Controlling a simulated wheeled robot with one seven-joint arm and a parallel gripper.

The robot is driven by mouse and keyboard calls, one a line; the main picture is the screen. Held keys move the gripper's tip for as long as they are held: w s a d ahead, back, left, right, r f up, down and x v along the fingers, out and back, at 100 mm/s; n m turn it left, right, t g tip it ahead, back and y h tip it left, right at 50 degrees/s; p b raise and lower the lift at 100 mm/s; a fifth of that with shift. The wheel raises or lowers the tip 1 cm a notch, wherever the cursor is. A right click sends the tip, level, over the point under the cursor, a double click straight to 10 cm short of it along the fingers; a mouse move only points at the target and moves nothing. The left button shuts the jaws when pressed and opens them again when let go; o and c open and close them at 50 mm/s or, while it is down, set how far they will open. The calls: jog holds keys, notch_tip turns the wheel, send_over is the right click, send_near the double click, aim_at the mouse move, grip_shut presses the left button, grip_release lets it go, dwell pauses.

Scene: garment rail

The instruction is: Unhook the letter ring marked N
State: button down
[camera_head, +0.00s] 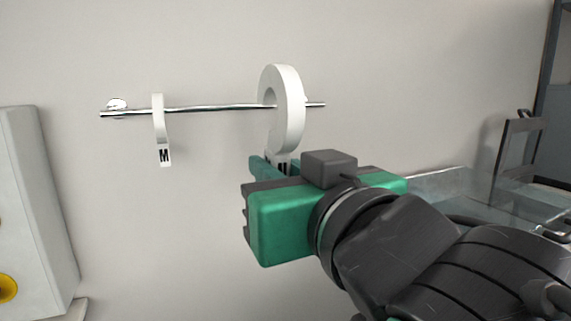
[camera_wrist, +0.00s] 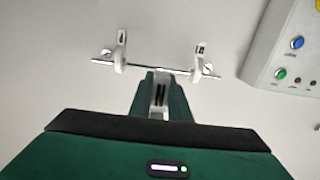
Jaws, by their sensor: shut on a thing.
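My gripper (camera_head: 272,165) is shut on the lower tab of a large-looking white ring (camera_head: 291,110). The letter on that tab is partly covered by the finger and cannot be read surely. The ring overlaps the metal rail (camera_head: 210,107); whether the rail runs through or behind it is unclear. In the wrist view, the held tab (camera_wrist: 160,98) with dark marks sits between my green fingers, nearer than the rail. A ring marked M (camera_head: 164,155) hangs at the rail's left. The wrist view shows two rings on the rail, left (camera_wrist: 120,55) and right (camera_wrist: 199,58).
A pale box (camera_head: 35,200) with a yellow button stands at the left; its blue and green buttons show in the wrist view (camera_wrist: 290,60). A glass-like surface (camera_head: 460,185) and a dark frame (camera_head: 515,155) are at the right. The wall between the rings is bare.

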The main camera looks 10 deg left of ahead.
jog(key=v, duration=2.1)
jog(key=shift+a, duration=0.15)
dwell(0.4)
jog(key=shift+w, duration=0.1)
